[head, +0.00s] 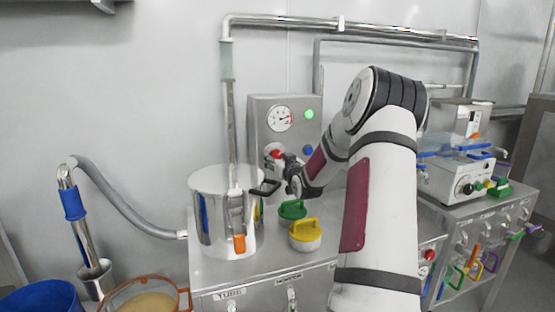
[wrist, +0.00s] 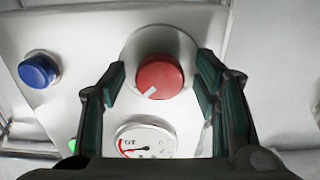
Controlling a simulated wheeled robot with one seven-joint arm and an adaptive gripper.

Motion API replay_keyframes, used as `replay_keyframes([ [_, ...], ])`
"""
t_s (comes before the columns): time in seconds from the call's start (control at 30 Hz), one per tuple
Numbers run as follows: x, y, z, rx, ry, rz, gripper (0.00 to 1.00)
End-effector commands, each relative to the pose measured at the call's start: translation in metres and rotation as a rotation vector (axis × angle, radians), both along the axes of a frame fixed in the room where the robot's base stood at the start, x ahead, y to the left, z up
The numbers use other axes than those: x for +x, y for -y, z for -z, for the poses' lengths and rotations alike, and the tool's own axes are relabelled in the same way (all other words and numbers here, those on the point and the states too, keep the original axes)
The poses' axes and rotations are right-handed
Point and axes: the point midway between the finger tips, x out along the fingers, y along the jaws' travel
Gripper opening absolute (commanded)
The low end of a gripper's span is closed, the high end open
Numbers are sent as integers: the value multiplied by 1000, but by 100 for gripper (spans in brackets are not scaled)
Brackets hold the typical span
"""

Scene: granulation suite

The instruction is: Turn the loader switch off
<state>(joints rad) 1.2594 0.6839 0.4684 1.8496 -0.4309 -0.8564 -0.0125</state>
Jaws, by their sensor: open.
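A grey control box (head: 257,128) stands against the wall behind the steel hopper. It carries a red rotary knob (wrist: 160,76), the likely loader switch, on a round pale plate. In the wrist view the knob's white pointer mark is toward its lower left. The knob also shows in the head view (head: 277,154), partly behind my gripper. My gripper (head: 268,176) is at the box front. In the wrist view its dark fingers (wrist: 162,74) are open, one on each side of the knob, with visible gaps. No lettering beside the knob is readable.
The box also has a gauge (head: 280,118), a green lamp (head: 309,114) and a blue button (wrist: 39,69). A steel hopper (head: 216,184) stands close left of my gripper. Green (head: 292,210) and yellow (head: 305,235) lidded items sit below it on the bench.

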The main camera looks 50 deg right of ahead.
Motion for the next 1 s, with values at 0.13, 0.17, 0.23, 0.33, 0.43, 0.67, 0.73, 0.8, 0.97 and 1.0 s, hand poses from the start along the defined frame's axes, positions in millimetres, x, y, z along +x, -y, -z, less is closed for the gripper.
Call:
replay_keyframes([
  [0.13, 0, 0, 0, 0, 0, 0, 54],
  [0.17, 0, 0, 0, 0, 0, 0, 47],
  [0.23, 0, 0, 0, 0, 0, 0, 31],
  [0.33, 0, 0, 0, 0, 0, 0, 9],
  [0.43, 0, 0, 0, 0, 0, 0, 8],
  [0.67, 0, -1, 0, -24, -14, -1, 8],
  [0.73, 1, -1, 0, -45, -26, -1, 8],
  [0.8, 1, 0, 1, -75, -45, -1, 8],
  [0.97, 1, -1, 1, -169, -100, -1, 8],
  [1.0, 1, -1, 2, -198, -118, -1, 8],
])
